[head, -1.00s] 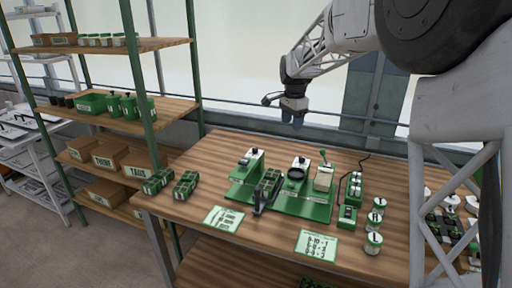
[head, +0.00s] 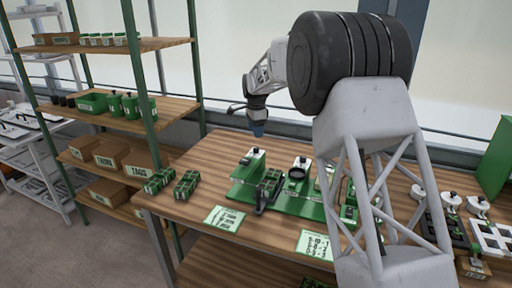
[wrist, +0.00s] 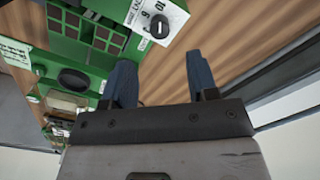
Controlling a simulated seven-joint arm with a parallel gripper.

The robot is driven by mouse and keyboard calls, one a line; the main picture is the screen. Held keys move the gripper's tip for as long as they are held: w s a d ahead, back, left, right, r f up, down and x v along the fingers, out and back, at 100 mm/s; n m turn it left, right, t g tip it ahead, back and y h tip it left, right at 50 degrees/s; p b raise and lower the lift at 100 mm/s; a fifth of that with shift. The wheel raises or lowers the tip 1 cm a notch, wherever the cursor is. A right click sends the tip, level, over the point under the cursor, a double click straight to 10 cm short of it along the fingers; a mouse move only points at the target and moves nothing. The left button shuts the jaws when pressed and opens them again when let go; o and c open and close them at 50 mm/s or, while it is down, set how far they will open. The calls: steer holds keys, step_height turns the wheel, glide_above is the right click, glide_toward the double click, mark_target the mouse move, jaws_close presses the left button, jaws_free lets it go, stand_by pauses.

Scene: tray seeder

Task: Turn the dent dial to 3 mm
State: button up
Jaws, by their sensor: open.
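A dial with a black knob on a white numbered plate (wrist: 158,27) shows at the top of the wrist view. The figures 6 and 10 are legible; I cannot tell which mark the knob points to. I take it to be the white block with a black top (head: 254,153) at the back left of the green seeder (head: 290,203) in the head view. My gripper (wrist: 163,78) is open and empty, with its blue fingers apart. In the head view my gripper (head: 258,130) hangs above that block, not touching it.
A black round dish (head: 297,173) sits on the seeder; it also shows in the wrist view (wrist: 73,79). A shelf unit (head: 165,110) stands left.

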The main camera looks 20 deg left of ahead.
mark_target(256, 147)
steer(key=shift+f, duration=3.85)
steer(key=c, duration=0.9)
steer(key=shift+c, duration=0.2)
